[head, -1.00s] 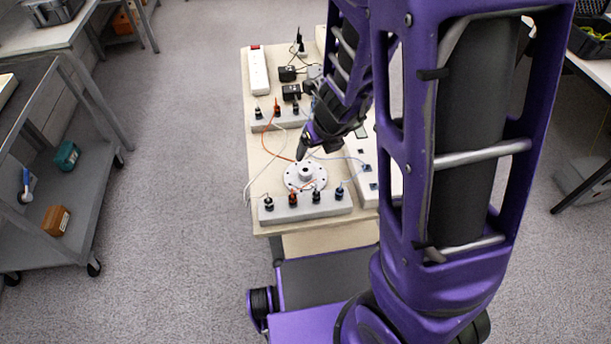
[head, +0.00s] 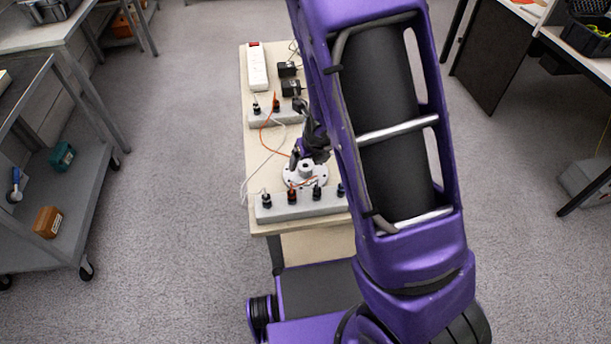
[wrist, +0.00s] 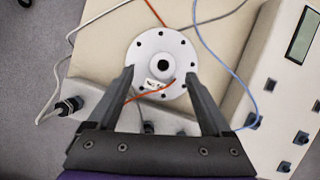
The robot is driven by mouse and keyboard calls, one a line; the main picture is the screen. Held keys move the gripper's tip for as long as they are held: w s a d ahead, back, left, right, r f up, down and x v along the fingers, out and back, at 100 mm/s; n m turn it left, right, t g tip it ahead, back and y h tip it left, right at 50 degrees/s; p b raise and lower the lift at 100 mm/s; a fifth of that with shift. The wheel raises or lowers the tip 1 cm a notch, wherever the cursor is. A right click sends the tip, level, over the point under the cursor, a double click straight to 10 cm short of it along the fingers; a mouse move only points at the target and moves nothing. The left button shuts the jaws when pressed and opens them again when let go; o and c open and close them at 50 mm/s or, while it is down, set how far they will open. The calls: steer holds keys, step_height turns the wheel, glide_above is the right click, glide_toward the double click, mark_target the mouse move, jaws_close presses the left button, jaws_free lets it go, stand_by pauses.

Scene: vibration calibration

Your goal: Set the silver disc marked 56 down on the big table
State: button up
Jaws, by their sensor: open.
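A pale silver-white round disc (head: 291,181) with a ring of holes and a raised hub lies flat on a narrow cream table (head: 258,215). In the wrist view the disc (wrist: 145,48) carries a small label, too small to read, and an orange wire crosses its near part. My gripper (wrist: 160,72) is open and empty, its fingers either side of the disc's hub in that view. I cannot tell whether they touch the disc. In the head view my gripper (head: 307,157) is just above the disc, and my arm hides the table's right part. I cannot tell which table is the big one.
Terminal strips (head: 300,206) with plugs stand in front of and behind the disc, and loose wires lie around it. An instrument box with a screen (wrist: 285,75) stands to the right. A grey cart (head: 50,185) is at left; a table (head: 575,45) at right. Floor between is clear.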

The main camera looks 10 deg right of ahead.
mark_target(306, 166)
steer(key=x, duration=0.2)
steer(key=b+x, duration=0.1)
steer(key=x, duration=0.1)
steer(key=shift+w+d+f+b, duration=0.2)
steer(key=shift+f+b, duration=0.1)
steer(key=shift+f, duration=0.1)
steer(key=shift+s, duration=0.1)
jaws_close()
stand_by(0.9)
